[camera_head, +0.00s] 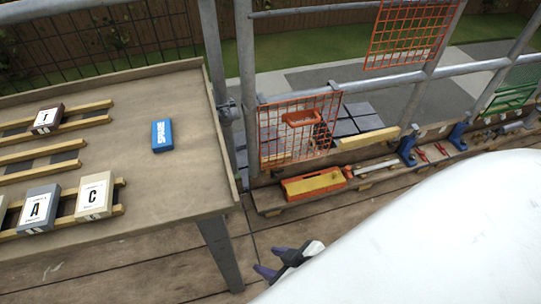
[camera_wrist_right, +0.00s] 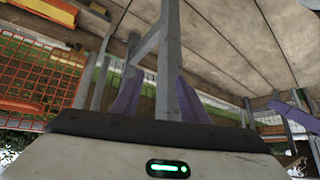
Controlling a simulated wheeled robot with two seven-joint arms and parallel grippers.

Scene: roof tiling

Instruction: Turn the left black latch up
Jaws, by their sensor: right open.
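I cannot make out a black latch in either view. My right gripper (camera_head: 270,262) is open and empty in the head view, low beside the table's right leg and above the wooden deck. In the right wrist view its two purple fingers (camera_wrist_right: 158,78) stand apart, with a grey metal post and rail behind them. My left gripper does not show in the head view. A purple piece at the right edge of the wrist view may be part of it, but its state is unclear.
The wooden table (camera_head: 180,188) at left holds lettered blocks on slats and a blue box (camera_head: 162,135). A metal railing with orange mesh (camera_head: 296,147) runs behind. An orange tray (camera_head: 315,185) stands on a low plank. The deck (camera_head: 190,264) near the gripper is mostly bare.

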